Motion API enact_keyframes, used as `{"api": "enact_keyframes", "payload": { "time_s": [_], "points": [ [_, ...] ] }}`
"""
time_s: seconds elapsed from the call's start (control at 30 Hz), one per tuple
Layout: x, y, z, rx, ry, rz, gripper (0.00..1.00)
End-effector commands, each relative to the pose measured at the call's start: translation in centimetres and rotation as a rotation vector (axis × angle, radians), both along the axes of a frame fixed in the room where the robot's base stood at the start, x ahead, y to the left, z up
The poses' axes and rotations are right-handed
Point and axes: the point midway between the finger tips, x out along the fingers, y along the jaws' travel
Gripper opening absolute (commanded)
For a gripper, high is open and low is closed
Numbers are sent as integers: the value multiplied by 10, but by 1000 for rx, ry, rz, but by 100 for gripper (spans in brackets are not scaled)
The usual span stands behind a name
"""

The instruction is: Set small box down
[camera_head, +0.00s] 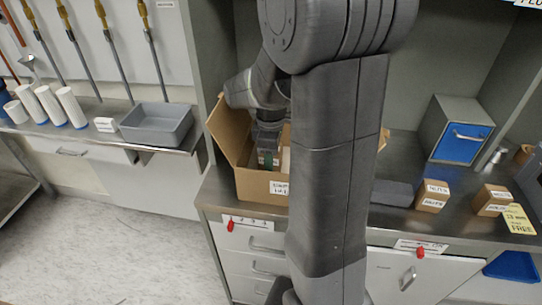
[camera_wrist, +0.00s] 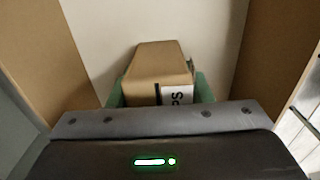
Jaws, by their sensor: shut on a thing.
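In the wrist view, a small brown box (camera_wrist: 158,68) with a white label ending in "PS" sits between the green pads of my gripper (camera_wrist: 160,92). My gripper is shut on it. Cardboard walls rise on the left and right of the wrist view. In the head view, my gripper (camera_head: 268,158) points down inside an open cardboard carton (camera_head: 258,186) on the metal counter. My arm hides the carton's right part and most of the small box. I cannot tell whether the small box touches the carton's bottom.
Two small labelled boxes (camera_head: 432,196) (camera_head: 491,200) stand on the counter to the right. A grey tray (camera_head: 157,124) and white cylinders (camera_head: 48,106) are on the left shelf. Carton flaps stand up around my gripper.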

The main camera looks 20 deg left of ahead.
Motion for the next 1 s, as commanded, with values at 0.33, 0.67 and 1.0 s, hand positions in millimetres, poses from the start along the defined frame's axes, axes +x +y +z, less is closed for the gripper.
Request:
{"api": "enact_keyframes", "payload": {
  "time_s": [0.33, 0.67, 1.0],
  "points": [
    [0, 0, -3, 0, 0, 0, 53],
    [0, 0, -2, 0, 0, 0, 67],
    [1, 1, 43, 4, -4, 0, 67]
  ]
}}
